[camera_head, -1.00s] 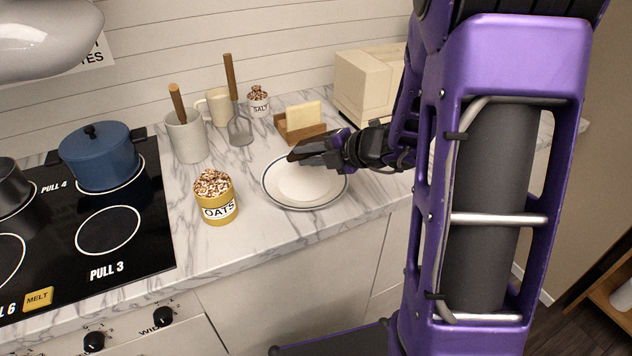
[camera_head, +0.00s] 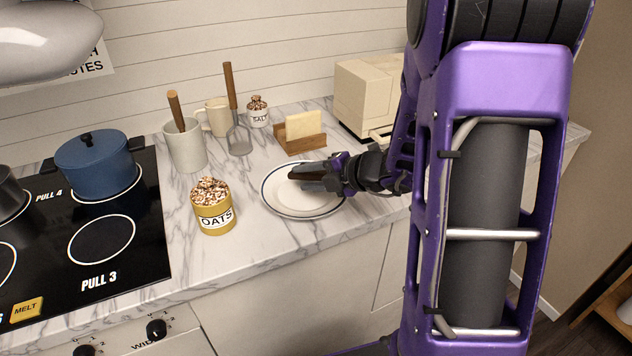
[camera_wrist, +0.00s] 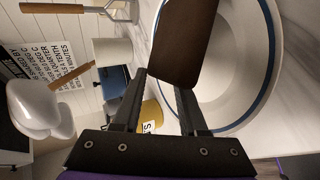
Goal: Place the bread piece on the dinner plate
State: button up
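The dinner plate (camera_head: 303,208), white with a dark blue rim, lies on the marble counter; its rim also curves through the wrist view (camera_wrist: 277,60). My gripper (camera_head: 318,176) is over the plate, pointing left. In the wrist view, my gripper's fingertips (camera_wrist: 163,82) are shut on a dark brown flat slab, which I take as the bread piece (camera_wrist: 185,40). The bread piece covers part of the plate there. In the head view only a thin dark brown edge shows at the fingertips. I cannot tell whether it touches the plate.
A yellow oats jar (camera_head: 213,212) stands left of the plate. A wooden holder with a pale slab (camera_head: 303,140) stands behind it. Mugs, a spatula, a salt jar (camera_head: 258,115) and a cream box-shaped appliance (camera_head: 365,92) stand farther back. The stove (camera_head: 120,265) is at left.

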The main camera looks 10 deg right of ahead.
jog(key=p+v, duration=0.5)
jog(key=v, duration=0.2)
jog(key=shift+s+d+r, duration=0.15)
jog(key=shift+r, duration=0.1)
jog(key=shift+s+d, duration=0.2)
jog(key=shift+s, duration=0.05)
